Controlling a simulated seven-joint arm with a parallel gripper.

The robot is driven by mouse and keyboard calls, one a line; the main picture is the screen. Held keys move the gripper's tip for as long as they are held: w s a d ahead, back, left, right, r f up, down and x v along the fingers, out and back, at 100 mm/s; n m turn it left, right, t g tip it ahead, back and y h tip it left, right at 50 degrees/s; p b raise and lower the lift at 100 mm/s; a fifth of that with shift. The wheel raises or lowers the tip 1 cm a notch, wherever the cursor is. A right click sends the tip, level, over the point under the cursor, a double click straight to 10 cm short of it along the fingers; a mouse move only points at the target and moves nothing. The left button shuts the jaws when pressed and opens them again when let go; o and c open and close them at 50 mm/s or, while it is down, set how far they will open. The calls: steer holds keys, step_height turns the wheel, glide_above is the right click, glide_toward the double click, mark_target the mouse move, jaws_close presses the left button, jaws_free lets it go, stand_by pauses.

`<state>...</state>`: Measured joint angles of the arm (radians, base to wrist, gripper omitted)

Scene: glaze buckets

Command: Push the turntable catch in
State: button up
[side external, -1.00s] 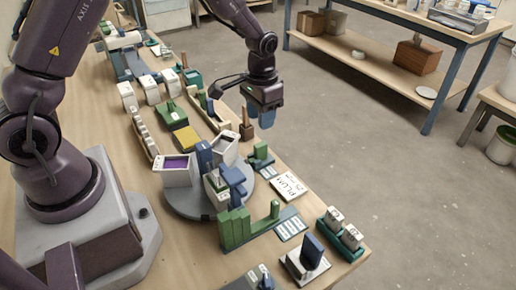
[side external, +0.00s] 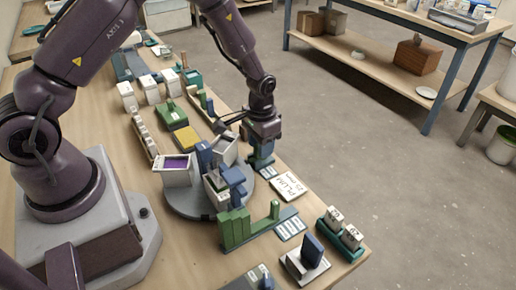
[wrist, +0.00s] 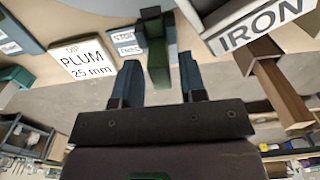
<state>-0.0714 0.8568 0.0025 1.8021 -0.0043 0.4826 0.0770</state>
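The turntable (side external: 188,210) is a grey disc on the bench, carrying several buckets. What looks like the catch (wrist: 157,62) is a dark green upright piece beside the turntable, in front of a small label plate (wrist: 126,38) that seems to read STOP. In the wrist view my gripper (wrist: 158,70) is open, with one blue finger on each side of the green piece. I cannot tell whether either finger touches it. In the side view my gripper (side external: 262,160) is low at the turntable's far right and hides most of the catch.
A white bucket marked IRON (wrist: 255,28) stands close to the right finger. A brown wooden post (wrist: 283,88) is beside it. A PLUM 25 mm card (wrist: 82,60) lies to the left. A green stepped block (side external: 235,228) stands at the turntable's front edge.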

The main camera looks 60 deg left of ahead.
steer(key=shift+c, duration=0.4)
jaws_close()
steer(key=shift+s, duration=0.9)
steer(key=shift+o, duration=0.6)
jaws_free()
